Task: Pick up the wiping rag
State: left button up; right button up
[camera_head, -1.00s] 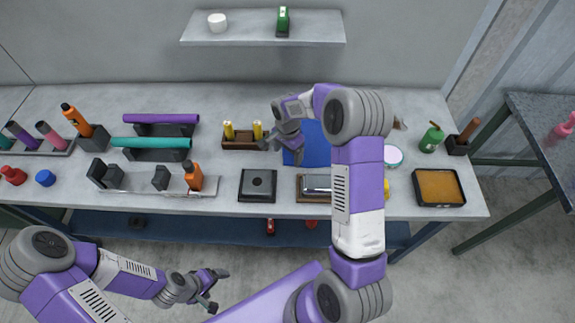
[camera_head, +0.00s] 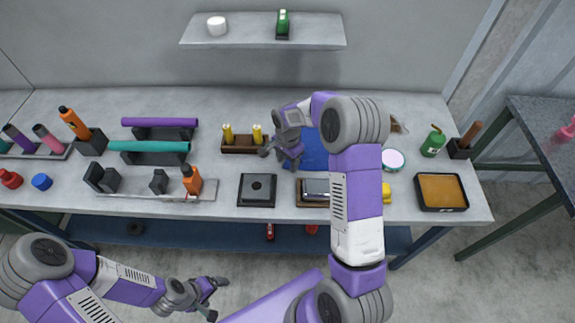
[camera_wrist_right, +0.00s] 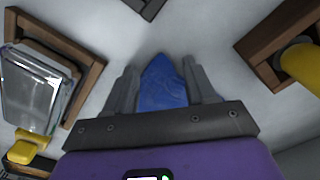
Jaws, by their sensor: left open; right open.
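The wiping rag is a blue cloth (camera_head: 318,150) lying on the bench, partly hidden by my right arm in the head view. In the right wrist view the blue rag (camera_wrist_right: 163,88) shows between the two fingers. My right gripper (camera_head: 281,155) is at the rag's left edge in the head view, pointing down. It is open, with its fingers (camera_wrist_right: 162,80) on either side of the rag; contact cannot be told. My left gripper (camera_head: 213,291) is open and empty in front of the bench.
A wooden holder with yellow-topped items (camera_head: 239,149) stands left of the rag. A black square plate (camera_head: 257,190) and a wooden-framed metal block (camera_head: 313,190) are nearer the front. A tan-filled tray (camera_head: 441,191) sits at the right.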

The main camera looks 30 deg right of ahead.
grip_shut()
dwell(0.4)
notch_tip(320, 180, up, 12)
jog(key=p, duration=0.8)
notch_tip(320, 180, up, 18)
jog(key=p, duration=1.3)
